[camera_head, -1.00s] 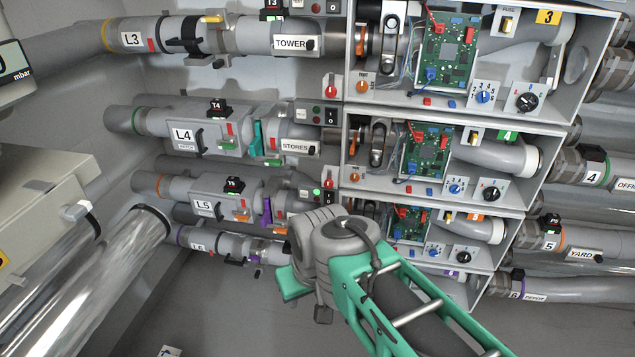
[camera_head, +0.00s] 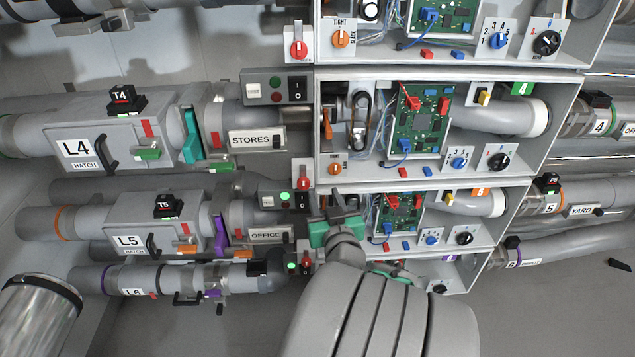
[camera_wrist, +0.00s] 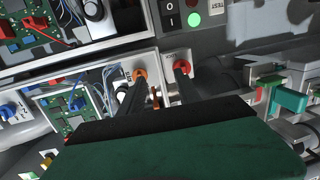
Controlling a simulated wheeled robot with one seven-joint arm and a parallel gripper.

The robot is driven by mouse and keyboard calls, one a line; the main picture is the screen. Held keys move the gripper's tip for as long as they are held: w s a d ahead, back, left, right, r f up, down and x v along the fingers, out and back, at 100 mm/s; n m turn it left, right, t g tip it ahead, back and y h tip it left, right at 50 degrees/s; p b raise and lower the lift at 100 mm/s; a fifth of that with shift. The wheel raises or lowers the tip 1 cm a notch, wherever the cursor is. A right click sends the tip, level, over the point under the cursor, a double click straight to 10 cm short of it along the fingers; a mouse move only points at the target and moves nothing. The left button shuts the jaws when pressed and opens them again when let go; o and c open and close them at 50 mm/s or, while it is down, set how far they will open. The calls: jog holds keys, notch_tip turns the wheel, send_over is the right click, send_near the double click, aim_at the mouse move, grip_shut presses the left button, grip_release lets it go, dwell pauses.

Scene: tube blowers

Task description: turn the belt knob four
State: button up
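The bay four belt knob (camera_head: 335,168) is a small orange knob on a white plate marked TIGHT, at the lower left of the bay with the green 4 tag (camera_head: 522,88). The same orange knob shows in the wrist view (camera_wrist: 139,75), close to the tip of the left dark finger. A red knob (camera_wrist: 181,67) is close to the tip of the other finger. My gripper (camera_head: 336,198) is just below the orange knob in the head view. Its two fingers stand apart with nothing between them. I see no clear contact with the knob.
The red knob four (camera_head: 304,184) is beside it on the left. A switch box with a lit green light (camera_head: 285,196) is left of my gripper. The bay four circuit board (camera_head: 418,122) and blue dial (camera_head: 458,160) are to the right. The shelf edge (camera_head: 400,181) runs below.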

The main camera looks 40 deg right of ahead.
aim_at(336, 172)
jog(key=w+d+h+p, duration=0.1)
jog(key=d, duration=0.1)
jog(key=w+d+m+h+p, duration=0.1)
jog(key=w+d, duration=0.1)
jog(key=d, duration=0.1)
jog(key=w+d+p, duration=0.1)
jog(key=d, duration=0.1)
jog(key=shift+w+d+r+m+h, duration=0.2)
jog(key=shift+w+r+m+h, duration=0.1)
jog(key=shift+w+m+h, duration=0.1)
jog(key=shift+c, duration=0.2)
grip_shut()
